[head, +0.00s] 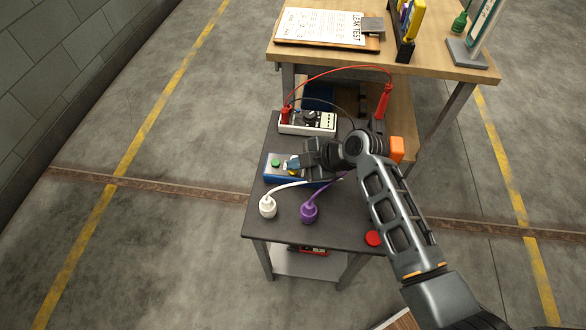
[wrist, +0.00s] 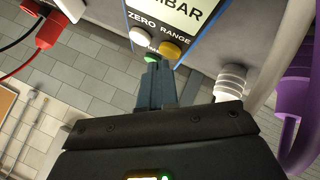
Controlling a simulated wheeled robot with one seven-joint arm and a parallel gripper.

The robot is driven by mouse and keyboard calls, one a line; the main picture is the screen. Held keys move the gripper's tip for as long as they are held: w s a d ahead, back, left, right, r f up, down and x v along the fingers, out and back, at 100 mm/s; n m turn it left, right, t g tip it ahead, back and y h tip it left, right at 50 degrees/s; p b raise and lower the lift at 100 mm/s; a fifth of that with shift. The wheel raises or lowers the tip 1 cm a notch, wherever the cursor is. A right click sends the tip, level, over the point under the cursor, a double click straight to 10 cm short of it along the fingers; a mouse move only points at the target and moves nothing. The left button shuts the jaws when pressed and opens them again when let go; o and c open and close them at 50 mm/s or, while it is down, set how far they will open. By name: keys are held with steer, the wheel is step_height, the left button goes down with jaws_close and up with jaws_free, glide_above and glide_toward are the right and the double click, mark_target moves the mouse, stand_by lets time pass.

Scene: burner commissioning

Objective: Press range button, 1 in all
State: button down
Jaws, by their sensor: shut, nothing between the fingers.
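The blue pressure instrument (head: 272,178) lies on the dark cart top. In the wrist view its panel (wrist: 190,48) shows the labels ZERO and RANGE. The yellow range button (wrist: 171,49) is under RANGE, a white button (wrist: 142,35) is under ZERO, and a green button (wrist: 151,57) is partly hidden behind my fingers. My gripper (wrist: 157,68) is shut and empty, its fingertips by the green button and just beside the range button. I cannot tell whether they touch. In the head view my gripper (head: 295,164) covers part of the instrument.
A white plug (head: 267,206) and a purple plug (head: 309,212) with hoses stand in front of the instrument. An orange block (head: 397,149) and red disc (head: 374,238) are at the right. A wooden bench (head: 430,62) stands behind.

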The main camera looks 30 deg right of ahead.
mark_target(296, 173)
steer(key=shift+f+b, duration=0.45)
steer(key=shift+f, duration=0.05)
stand_by(0.4)
steer(key=shift+r, duration=0.15)
steer(key=shift+r+p, duration=0.55)
steer(key=shift+r, duration=0.2)
steer(key=shift+r, duration=0.1)
steer(key=shift+r+p, duration=1.8)
steer(key=shift+r, duration=0.7)
steer(key=shift+s+f, duration=0.1)
steer(key=shift+f, duration=0.05)
